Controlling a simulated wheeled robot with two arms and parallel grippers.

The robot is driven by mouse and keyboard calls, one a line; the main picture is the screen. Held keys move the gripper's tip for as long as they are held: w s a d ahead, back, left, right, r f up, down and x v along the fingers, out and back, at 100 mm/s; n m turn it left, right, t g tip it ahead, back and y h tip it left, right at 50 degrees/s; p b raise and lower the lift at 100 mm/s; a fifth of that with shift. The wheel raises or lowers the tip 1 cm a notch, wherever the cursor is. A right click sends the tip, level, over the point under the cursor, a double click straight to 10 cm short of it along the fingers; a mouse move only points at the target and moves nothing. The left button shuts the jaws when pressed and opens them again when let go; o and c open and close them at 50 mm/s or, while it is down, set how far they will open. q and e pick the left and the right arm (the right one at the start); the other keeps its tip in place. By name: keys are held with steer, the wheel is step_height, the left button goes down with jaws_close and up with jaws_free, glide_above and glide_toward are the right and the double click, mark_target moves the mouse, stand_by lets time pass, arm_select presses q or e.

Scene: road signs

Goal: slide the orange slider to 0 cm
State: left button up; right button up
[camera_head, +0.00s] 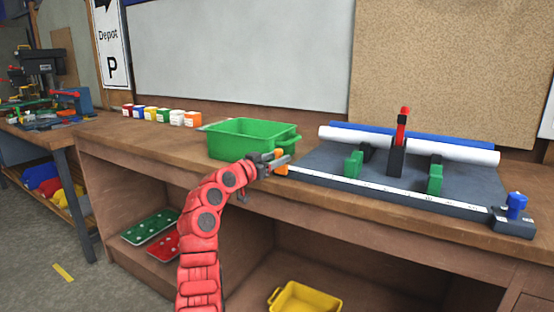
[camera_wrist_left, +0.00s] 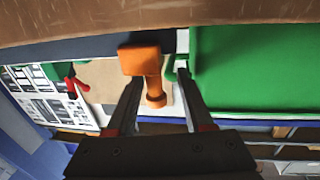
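The orange slider (camera_head: 282,169) is at the left end of the white scale strip (camera_head: 380,188) along the front edge of a grey board. The scale's numbers are too small to read. In the left wrist view the orange slider (camera_wrist_left: 140,62) is a block with a round knob. My left gripper (camera_head: 278,161) is at the slider, beside the green bin. Its fingers (camera_wrist_left: 156,84) are apart, with the slider's stem and knob between them and a visible gap on the right side. My right gripper is not in view.
The green bin (camera_head: 238,139) stands close behind my left gripper. The grey board (camera_head: 325,161) carries green blocks (camera_head: 435,178), a black post with a red handle (camera_head: 401,130) and a white roll (camera_head: 420,145). A blue knob (camera_head: 516,205) is at its right end. Several small boxes (camera_head: 177,118) stand at left.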

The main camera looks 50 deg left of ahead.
arm_select(q)
steer(key=shift+d, duration=0.1)
steer(key=s+d, duration=0.2)
steer(key=s, duration=1.5)
steer(key=shift+s+p, duration=0.15)
steer(key=shift+p, duration=0.15)
